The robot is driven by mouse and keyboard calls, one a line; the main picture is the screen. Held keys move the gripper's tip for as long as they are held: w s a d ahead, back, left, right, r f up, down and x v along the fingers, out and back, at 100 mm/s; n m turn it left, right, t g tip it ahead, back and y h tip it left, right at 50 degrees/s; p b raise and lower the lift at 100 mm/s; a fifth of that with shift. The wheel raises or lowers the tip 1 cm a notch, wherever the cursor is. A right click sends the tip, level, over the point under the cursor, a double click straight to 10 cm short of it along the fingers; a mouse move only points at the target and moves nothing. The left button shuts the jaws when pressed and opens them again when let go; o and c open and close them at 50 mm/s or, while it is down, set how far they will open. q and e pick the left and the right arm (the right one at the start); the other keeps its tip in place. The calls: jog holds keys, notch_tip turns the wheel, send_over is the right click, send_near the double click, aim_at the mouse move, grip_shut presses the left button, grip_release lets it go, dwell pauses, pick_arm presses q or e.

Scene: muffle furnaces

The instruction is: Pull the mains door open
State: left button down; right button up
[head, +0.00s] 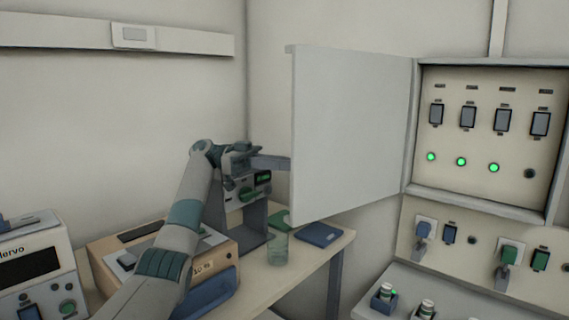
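The mains door (350,130) is a large pale grey panel, standing wide open to the left of the wall cabinet (484,192). Its right edge meets the cabinet's left side. No handle shows on the face towards me. My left arm reaches in from the lower left, and my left gripper (276,163) is at the door's free left edge. Its fingertips seem to pass behind the door, so I cannot tell whether they touch it or how far apart they are. My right gripper is out of view.
The open cabinet shows several dark switches (467,117) and green lamps (461,161). Below are sockets with plugs (423,229). A bench (310,262) under the door carries a glass jar (278,249), a blue pad (318,234) and instruments. A wall rail (190,40) runs upper left.

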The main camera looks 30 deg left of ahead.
pick_arm(q)
jog(key=c, duration=2)
grip_release()
jog(key=shift+w+d+f, duration=0.3)
jog(key=shift+d+f, duration=0.05)
jog(key=shift+f, duration=0.1)
jog(key=shift+o, duration=0.9)
jog(key=shift+w+d+f, duration=0.15)
jog(key=shift+w+d, duration=0.1)
jog(key=shift+w, duration=0.2)
jog(key=shift+s+a+r, duration=0.1)
jog(key=shift+a+r, duration=0.05)
jog(key=shift+r, duration=0.05)
jog(key=shift+a, duration=0.1)
